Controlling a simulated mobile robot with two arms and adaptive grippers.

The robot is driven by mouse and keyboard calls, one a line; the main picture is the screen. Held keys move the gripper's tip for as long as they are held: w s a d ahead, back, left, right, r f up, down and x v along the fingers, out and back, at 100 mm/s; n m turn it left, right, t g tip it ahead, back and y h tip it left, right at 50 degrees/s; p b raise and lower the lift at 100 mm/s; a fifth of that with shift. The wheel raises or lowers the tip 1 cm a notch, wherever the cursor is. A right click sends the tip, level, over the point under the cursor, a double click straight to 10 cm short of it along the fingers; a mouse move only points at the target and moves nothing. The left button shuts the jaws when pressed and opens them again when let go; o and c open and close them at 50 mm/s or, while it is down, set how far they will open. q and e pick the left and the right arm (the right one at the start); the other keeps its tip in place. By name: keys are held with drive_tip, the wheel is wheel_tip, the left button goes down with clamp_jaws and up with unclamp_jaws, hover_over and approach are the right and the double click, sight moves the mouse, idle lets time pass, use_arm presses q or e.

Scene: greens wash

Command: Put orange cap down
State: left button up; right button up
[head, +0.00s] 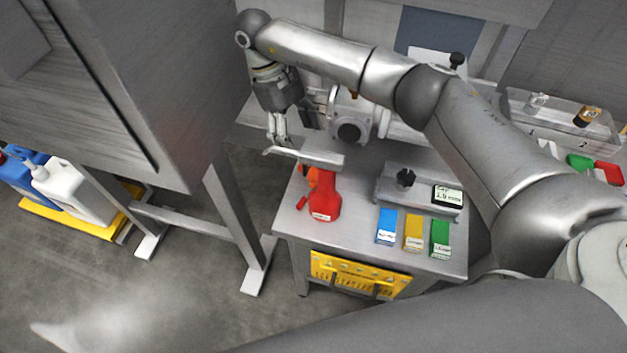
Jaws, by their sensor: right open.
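A red bottle (326,203) with a white label stands at the left front of the metal table (350,240). A small orange piece (312,177) shows against its upper left side; I cannot tell whether it is the orange cap or whether it touches the bottle. My right gripper (278,143) points down above and to the left of the bottle, at the table's left side. It is open; its fingertips are close to a metal ledge (320,159), and no held thing shows. My left gripper is not in view.
Blue (386,226), yellow (413,233) and green (440,238) blocks stand at the table's front right. A scale with a display (447,195) is behind them. A white machine (352,112) stands behind the bottle. A large metal cabinet (180,80) is at left.

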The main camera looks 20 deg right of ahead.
sight(313, 171)
drive_tip(key=shift+x, duration=3.2)
drive_tip(key=shift+w+x, duration=0.2)
drive_tip(key=shift+x, duration=1.1)
drive_tip(key=shift+w+x, duration=0.2)
drive_tip(key=shift+x, duration=1.1)
drive_tip(key=shift+a+f, duration=0.1)
drive_tip(key=shift+f, duration=0.05)
drive_tip(key=shift+s, duration=0.1)
drive_tip(key=c, duration=1.2)
